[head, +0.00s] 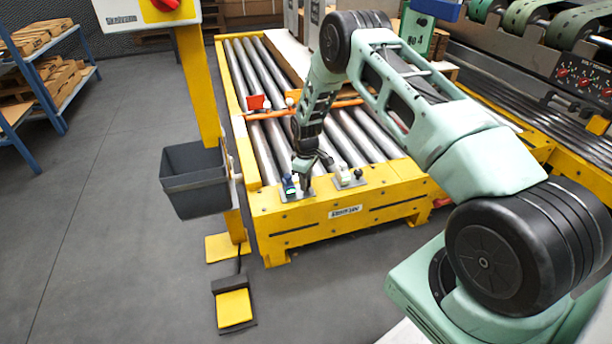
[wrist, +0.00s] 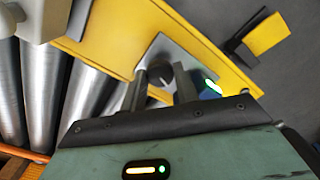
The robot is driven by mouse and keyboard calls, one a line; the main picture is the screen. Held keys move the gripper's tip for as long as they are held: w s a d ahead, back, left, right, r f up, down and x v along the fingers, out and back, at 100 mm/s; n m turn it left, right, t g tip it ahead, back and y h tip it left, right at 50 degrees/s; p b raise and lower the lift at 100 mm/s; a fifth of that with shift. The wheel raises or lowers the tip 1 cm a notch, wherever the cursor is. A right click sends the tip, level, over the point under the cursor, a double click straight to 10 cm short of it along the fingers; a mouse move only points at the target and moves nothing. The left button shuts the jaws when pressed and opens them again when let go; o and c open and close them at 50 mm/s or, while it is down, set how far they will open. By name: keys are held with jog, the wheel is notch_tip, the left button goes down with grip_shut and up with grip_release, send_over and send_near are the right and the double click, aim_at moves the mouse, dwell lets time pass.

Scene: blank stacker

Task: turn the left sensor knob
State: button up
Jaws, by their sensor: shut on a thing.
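The left sensor (head: 291,187) sits on a small metal plate at the near yellow end of the roller conveyor, with a lit blue-green part. In the wrist view its dark round knob (wrist: 159,72) lies between the two fingers of my gripper (wrist: 162,84), which is shut on it. In the head view my gripper (head: 301,172) points down at the left sensor and hides its knob. The right sensor (head: 347,177) stands on its own plate just to the right, apart from my gripper.
The roller conveyor (head: 262,228) has a yellow frame. An orange bar with a red flag (head: 256,102) crosses the rollers behind my gripper. A grey bin (head: 195,180) hangs on a yellow post to the left. A yellow foot pedal (head: 234,308) lies on otherwise clear floor in front.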

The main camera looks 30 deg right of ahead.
jog(key=m+p, duration=0.1)
jog(key=m, duration=0.2)
jog(key=shift+m, duration=0.4)
jog(key=m+p, duration=0.1)
jog(key=m, duration=0.2)
jog(key=shift+m, duration=0.3)
jog(key=m+p, duration=0.1)
jog(key=m, duration=0.5)
jog(key=shift+m, duration=0.3)
jog(key=o, duration=1)
jog(key=shift+c, duration=0.2)
